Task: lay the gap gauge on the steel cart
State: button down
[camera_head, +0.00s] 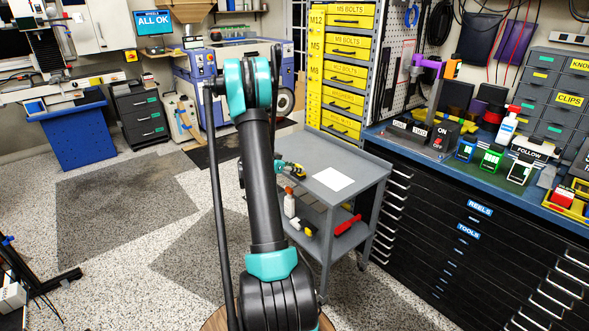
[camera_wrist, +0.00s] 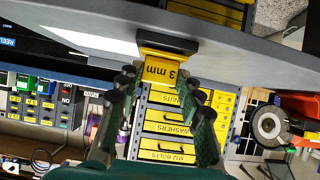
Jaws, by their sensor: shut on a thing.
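The gap gauge (camera_wrist: 162,70) is a yellow block marked "3 mm" with a black end, held between the green fingers of my gripper (camera_wrist: 162,82) in the wrist view. In the head view my gripper (camera_head: 292,169) is at the left side of the steel cart (camera_head: 345,150), with a bit of yellow at its tip. The cart's grey top also shows in the wrist view (camera_wrist: 235,62), close behind the gauge's black end. I cannot tell whether the gauge touches it. My arm hides part of the cart's left side.
A white sheet (camera_head: 333,179) lies on the cart top; the rest of the visible top is bare. The lower shelf holds a white bottle (camera_head: 290,205) and a red item (camera_head: 347,225). A yellow drawer rack (camera_head: 345,75) and a black workbench (camera_head: 450,220) stand behind and right.

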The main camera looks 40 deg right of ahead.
jog(key=shift+f, duration=0.15)
jog(key=c, duration=0.9)
grip_release()
jog(key=w+v, duration=0.1)
jog(key=v, duration=1.1)
jog(key=shift+s, duration=0.45)
